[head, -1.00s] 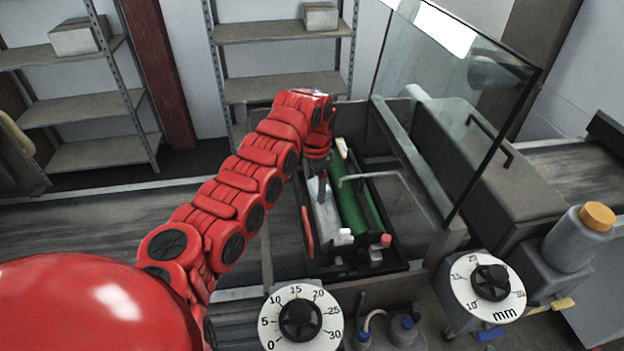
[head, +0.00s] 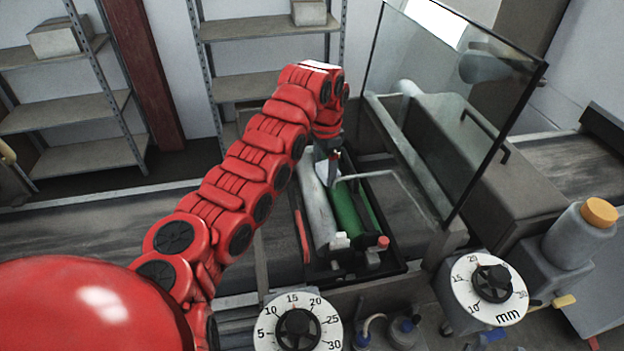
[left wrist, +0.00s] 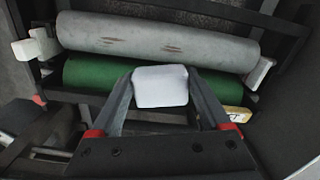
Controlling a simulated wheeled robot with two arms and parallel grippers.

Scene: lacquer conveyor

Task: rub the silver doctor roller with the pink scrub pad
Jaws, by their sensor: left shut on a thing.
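The silver doctor roller (head: 319,215) lies in the open trough, left of the green roller (head: 346,208). In the left wrist view the silver roller (left wrist: 155,36) shows a few reddish-brown streaks and runs across the top, beyond the green roller (left wrist: 100,77). My left gripper (head: 332,172) is over the far part of the rollers; in the left wrist view (left wrist: 160,84) it is shut on a pale, nearly white pad (left wrist: 161,87). The pad's pink colour does not show. The pad overlaps the green roller in view; I cannot tell whether it touches. My right gripper is not in view.
A raised glass guard (head: 450,110) stands right of the trough, with a bent metal rail (head: 380,177) near the rollers. Two dials, one at the front (head: 298,330) and one at the right (head: 490,283), stand nearer me. A yellow-ended block (left wrist: 237,114) sits by the green roller.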

